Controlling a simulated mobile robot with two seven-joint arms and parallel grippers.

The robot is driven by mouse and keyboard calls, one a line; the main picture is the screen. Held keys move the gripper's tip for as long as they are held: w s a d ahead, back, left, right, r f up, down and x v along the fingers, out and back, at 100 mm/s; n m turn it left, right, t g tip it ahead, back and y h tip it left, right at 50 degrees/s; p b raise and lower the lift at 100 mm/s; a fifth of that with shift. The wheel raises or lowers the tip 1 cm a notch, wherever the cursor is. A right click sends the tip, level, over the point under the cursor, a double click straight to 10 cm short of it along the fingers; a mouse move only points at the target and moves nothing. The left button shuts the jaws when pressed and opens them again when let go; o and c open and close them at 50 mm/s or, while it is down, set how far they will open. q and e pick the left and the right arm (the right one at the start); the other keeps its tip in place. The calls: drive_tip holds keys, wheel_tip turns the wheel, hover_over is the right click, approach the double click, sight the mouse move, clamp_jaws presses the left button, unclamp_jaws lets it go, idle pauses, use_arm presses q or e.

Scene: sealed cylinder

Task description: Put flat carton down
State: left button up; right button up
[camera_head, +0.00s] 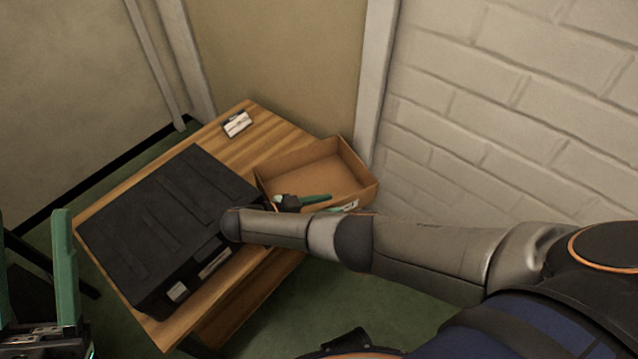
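The flat carton (362,167) is a shallow, open-topped brown cardboard box at the right end of the wooden table. A small white label shows at its near edge. My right gripper (318,198) is at the carton's near left side, with green finger parts showing against the carton's inside. My forearm and the gripper body hide much of the near wall, so I cannot tell whether the fingers grip it. I also cannot tell whether the carton rests fully on the table. My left gripper (66,270) shows only partly at the lower left edge, with one green finger upright, away from the carton.
A large black case (165,220) with labels on its front covers most of the wooden table (270,133). A small white card (237,124) lies at the back. Walls stand close behind and to the right. Bare tabletop shows between card and carton.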

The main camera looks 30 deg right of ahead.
idle(0.3)
clamp_jaws()
idle(1.3)
